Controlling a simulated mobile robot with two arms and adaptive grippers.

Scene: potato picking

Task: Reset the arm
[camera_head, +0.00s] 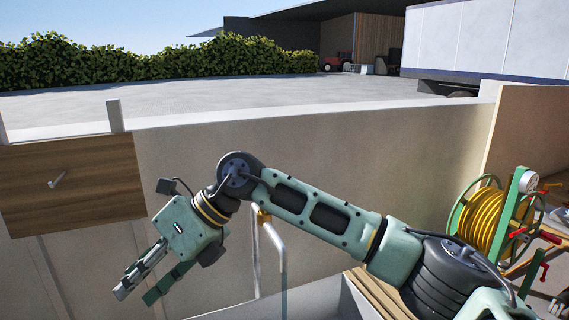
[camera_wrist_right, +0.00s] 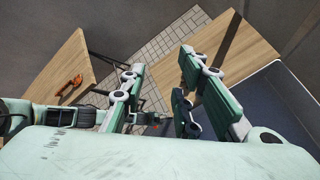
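My right arm reaches in from the lower right of the head view and bends down at the wrist. My right gripper (camera_head: 136,290) hangs low at the left, its fingers pointing down and left. My left gripper does not show clearly in either view. No potato is visible.
A beige wall (camera_head: 390,150) runs behind the arm, with a wooden board (camera_head: 95,180) at left. A yellow hose reel (camera_head: 485,225) stands at right. The wrist view shows a wooden surface (camera_wrist_right: 72,60) bearing an orange-brown object (camera_wrist_right: 69,84), and another wooden surface (camera_wrist_right: 240,50).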

